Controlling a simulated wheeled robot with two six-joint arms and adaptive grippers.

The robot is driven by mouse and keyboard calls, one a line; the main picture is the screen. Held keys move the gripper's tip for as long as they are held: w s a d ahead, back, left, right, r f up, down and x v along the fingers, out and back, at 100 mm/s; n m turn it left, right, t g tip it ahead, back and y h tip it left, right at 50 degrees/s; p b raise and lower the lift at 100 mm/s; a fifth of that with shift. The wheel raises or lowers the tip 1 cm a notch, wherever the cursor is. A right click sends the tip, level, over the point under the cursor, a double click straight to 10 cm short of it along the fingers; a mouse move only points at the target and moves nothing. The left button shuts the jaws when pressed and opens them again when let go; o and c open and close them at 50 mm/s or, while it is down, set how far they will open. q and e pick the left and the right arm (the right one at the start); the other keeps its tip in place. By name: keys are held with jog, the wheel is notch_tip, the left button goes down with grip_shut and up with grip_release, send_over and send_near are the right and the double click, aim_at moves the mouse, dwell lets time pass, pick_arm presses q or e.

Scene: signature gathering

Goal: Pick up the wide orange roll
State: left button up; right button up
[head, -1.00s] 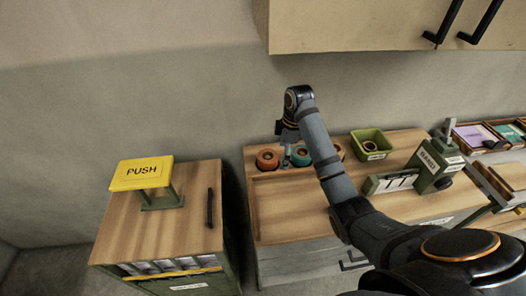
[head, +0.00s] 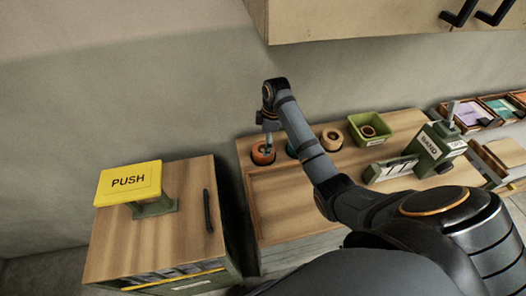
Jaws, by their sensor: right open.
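The wide orange roll (head: 263,156) stands at the back left corner of the wooden counter (head: 285,205), at the left end of a row of rolls. My right gripper (head: 268,142) points down just above it and partly covers it. Its jaws are open, and no roll is held. I cannot tell whether the fingertips touch the roll. My left gripper is out of view.
A teal roll (head: 291,150), partly behind my right arm, and a tan roll (head: 331,138) stand to the right. Beyond are a green bin (head: 358,121) and a green stamping device (head: 432,146). A yellow PUSH plate (head: 128,183) stands on the left cabinet.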

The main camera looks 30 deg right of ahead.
aim_at(263, 149)
jog(key=f, duration=0.2)
jog(key=f+p, duration=0.1)
jog(key=f, duration=0.1)
jog(key=shift+a, duration=0.4)
jog(key=shift+w+f, duration=0.1)
jog(key=shift+f, duration=0.35)
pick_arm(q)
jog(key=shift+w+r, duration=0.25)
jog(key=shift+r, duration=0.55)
pick_arm(e)
jog(key=c, duration=1)
jog(key=shift+o, duration=0.2)
